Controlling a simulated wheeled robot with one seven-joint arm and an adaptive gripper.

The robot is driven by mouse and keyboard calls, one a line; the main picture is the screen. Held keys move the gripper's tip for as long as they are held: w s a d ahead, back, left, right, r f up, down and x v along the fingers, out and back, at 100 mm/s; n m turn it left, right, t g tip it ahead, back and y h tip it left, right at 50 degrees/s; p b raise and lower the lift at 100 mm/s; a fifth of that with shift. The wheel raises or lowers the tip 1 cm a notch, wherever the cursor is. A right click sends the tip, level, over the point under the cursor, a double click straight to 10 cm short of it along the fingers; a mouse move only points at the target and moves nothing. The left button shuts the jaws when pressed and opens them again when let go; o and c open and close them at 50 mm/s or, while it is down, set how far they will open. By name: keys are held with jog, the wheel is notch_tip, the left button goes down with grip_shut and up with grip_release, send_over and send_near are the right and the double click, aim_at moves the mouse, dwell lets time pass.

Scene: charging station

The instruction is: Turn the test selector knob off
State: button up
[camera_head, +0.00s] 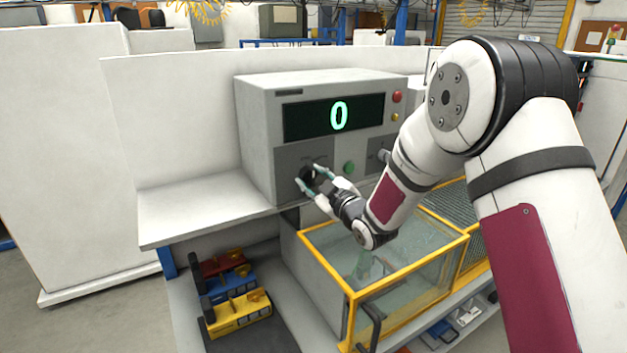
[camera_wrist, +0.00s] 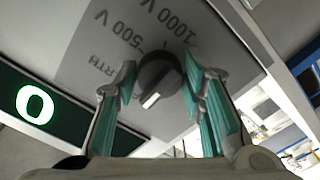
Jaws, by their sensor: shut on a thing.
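The test selector knob (camera_wrist: 157,84) is a round dark knob on the grey panel of the tester (camera_head: 258,130). Its white mark points to the lower left in the wrist view, away from the printed 500 V and 1000 V labels. A partly covered label ending in "RTH" is at its left; no "off" label can be read. My gripper (camera_head: 312,185) is at the tester's front, its teal finger pads on both sides of the knob and shut on it. The gripper also shows in the wrist view (camera_wrist: 163,95). The display (camera_head: 333,117) reads a green 0.
Right of the knob are a green button (camera_head: 349,167) and another dark control (camera_head: 384,156); a red button (camera_head: 397,97) is higher up. A yellow-framed clear enclosure (camera_head: 330,262) stands below my gripper. The white shelf (camera_head: 190,212) on the left is bare.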

jog(key=o, duration=1.1)
jog(key=shift+o, duration=0.2)
jog(key=v, duration=1.2)
